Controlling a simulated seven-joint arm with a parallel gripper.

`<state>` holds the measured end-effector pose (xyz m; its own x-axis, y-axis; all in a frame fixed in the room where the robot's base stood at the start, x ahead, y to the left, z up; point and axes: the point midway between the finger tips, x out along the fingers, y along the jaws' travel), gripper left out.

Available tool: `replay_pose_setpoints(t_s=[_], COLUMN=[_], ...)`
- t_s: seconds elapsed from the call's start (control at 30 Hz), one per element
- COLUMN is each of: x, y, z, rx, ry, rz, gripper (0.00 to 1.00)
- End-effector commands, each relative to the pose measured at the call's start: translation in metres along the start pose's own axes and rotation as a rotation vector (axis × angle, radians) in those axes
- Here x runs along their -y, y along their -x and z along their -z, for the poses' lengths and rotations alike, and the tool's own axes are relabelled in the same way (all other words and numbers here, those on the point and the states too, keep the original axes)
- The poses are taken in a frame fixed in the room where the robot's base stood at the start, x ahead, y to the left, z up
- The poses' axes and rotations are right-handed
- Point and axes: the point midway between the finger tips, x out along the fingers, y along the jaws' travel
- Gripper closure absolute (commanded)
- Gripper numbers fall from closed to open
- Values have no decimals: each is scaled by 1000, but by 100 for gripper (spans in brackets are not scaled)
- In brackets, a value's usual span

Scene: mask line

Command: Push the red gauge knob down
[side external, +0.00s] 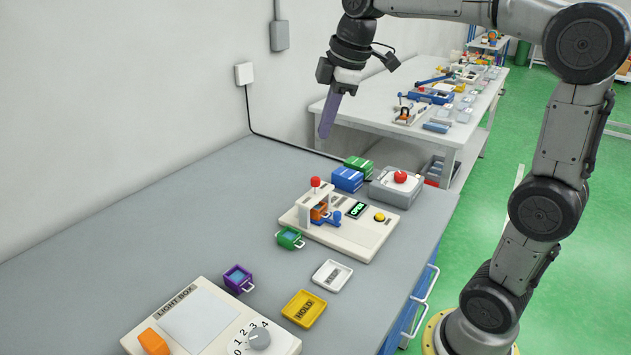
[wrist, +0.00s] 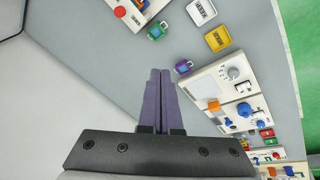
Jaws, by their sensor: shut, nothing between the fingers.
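The red gauge knob (side external: 315,182) sits on top of a small upright gauge on a cream station board (side external: 350,238). It also shows at the top edge of the wrist view (wrist: 120,11). An orange block (side external: 319,210) is below the knob, within the gauge. A green display (side external: 357,210) and a yellow button (side external: 380,217) are on the same board. My gripper (side external: 325,132) has purple fingers, shut and empty. It hangs in the air above the bench, higher than the knob and apart from it. The shut fingers also show in the wrist view (wrist: 160,73).
A green-framed mask (side external: 290,238) and a purple one (side external: 238,278) lie on the grey bench. White (side external: 332,275) and yellow HOLD (side external: 304,308) trays are nearby. A light box (side external: 200,320) is in front.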

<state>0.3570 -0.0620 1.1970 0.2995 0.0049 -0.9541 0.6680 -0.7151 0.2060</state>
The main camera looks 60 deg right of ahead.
Motion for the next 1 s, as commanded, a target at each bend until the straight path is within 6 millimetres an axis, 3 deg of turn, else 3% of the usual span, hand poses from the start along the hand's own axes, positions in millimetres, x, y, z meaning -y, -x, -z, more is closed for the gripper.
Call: replay_pose_setpoints(t_s=[0.03,0.2,0.43,0.67,1.0], x=[-17,-64,-114,-128,-129], y=[-10,-43,-98,-136,-139], z=[2,0,-18,-42,-47], rx=[14,48,92,128,133], ry=[5,13,-51,-105,-117], rz=[17,65,130,187,192], gripper=[100,100,100,100,100])
